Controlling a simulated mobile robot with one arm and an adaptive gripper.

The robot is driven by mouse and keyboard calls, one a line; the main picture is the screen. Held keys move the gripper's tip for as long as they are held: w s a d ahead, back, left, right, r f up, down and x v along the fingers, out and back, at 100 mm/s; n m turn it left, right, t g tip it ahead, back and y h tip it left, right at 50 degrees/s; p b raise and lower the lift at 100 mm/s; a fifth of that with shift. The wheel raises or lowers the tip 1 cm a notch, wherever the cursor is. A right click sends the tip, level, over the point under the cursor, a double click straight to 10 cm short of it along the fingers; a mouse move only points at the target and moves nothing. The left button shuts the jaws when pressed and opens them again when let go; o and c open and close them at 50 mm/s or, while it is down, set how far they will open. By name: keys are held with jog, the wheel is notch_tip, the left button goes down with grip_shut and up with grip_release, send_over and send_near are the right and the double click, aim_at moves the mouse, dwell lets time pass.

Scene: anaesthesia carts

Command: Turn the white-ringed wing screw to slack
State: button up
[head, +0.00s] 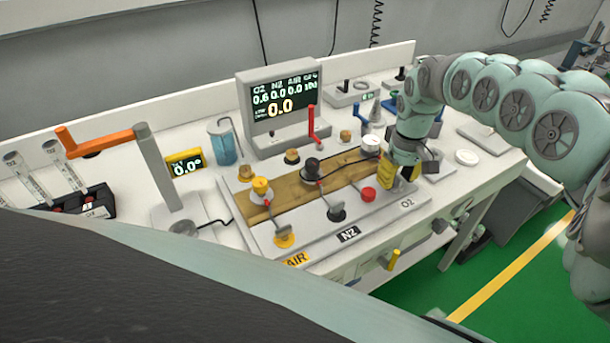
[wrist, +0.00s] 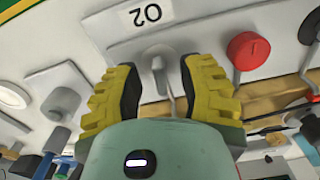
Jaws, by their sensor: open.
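My gripper (head: 398,188) is open, with its yellow fingers pointing down over the O2 end of the valve panel. In the wrist view, my gripper (wrist: 160,85) has a finger on each side of a grey metal wing screw (wrist: 157,58), next to the O2 label (wrist: 146,15). A pale ring seems to surround the screw's base. The screw lies between the fingers with visible gaps, and its lower part runs towards the palm. In the head view, my gripper hides this screw. The yellow-ringed screw (head: 284,236) by AIR and the dark screw (head: 336,212) by N2 are visible.
A red knob (head: 369,194) stands close to my gripper, also right of the fingers in the wrist view (wrist: 248,50). A white-topped cap (head: 370,146) is behind. A red lever (head: 312,122), a display (head: 283,100) and an orange crank arm (head: 102,141) stand farther left.

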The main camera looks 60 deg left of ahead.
aim_at(398, 176)
jog(key=shift+r, duration=0.1)
notch_tip(398, 176, up, 12)
dwell(0.5)
dwell(0.4)
jog(key=shift+s, duration=0.1)
